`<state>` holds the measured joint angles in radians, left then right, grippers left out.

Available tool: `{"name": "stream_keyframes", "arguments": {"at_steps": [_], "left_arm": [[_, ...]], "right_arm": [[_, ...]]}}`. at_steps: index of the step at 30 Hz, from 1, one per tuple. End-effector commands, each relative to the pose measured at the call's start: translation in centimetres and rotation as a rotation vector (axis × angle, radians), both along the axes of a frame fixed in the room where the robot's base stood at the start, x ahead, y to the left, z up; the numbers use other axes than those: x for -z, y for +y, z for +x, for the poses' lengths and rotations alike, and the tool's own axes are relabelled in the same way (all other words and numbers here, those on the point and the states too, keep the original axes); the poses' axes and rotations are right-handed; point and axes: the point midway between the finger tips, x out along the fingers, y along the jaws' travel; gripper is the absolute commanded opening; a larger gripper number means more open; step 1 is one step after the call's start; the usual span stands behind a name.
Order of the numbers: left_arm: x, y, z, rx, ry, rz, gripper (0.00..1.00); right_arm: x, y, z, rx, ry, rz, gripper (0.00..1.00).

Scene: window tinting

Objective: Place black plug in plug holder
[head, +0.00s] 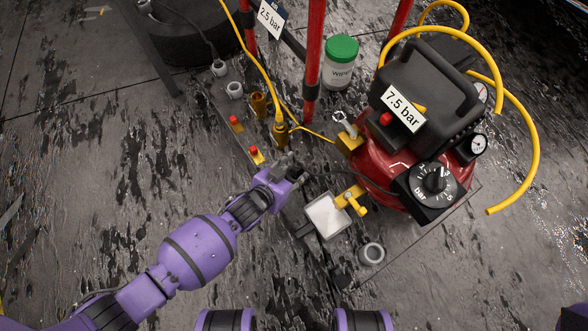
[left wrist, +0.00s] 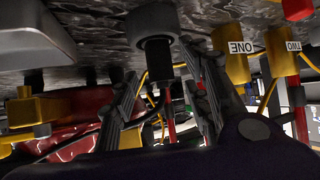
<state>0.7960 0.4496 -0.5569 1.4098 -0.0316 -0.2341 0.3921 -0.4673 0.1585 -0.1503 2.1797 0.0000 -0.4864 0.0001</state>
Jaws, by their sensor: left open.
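The black plug (left wrist: 158,60) stands in a grey cup-shaped plug holder (left wrist: 152,20), seen upside down in the left wrist view, and a dark cable runs from its end. In the head view the plug (head: 298,173) is a small dark shape at my left fingertips, and its holder is mostly hidden. My left gripper (head: 291,170) is open, with one finger on each side of the plug in the left wrist view (left wrist: 166,80). Gaps show between the fingers and the plug. My right gripper is not in view.
Gold sockets (head: 258,104) with red buttons (head: 254,151) line a rail left of the gripper. Other grey holders (head: 234,91) stand beyond, and one (head: 371,253) at lower right. A red compressor (head: 385,165), white tray (head: 327,216) and yellow hoses (head: 520,150) crowd the right.

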Motion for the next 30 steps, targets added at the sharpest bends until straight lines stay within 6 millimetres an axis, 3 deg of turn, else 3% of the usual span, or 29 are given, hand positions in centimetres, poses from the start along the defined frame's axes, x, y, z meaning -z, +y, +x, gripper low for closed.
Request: {"name": "stream_keyframes", "arguments": {"at_steps": [15, 21, 30], "left_arm": [[-5.9, 4.7, -6.7, -0.001, -0.001, 0.0, 0.43], [-6.7, 5.5, -7.9, 0.001, 0.0, 0.001, 0.43], [-6.6, 5.6, -8.1, 0.0, 0.001, 0.001, 0.43]], "right_arm": [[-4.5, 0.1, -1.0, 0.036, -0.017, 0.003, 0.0], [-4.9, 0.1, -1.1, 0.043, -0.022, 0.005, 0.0], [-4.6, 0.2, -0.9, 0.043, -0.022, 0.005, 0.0]]}}
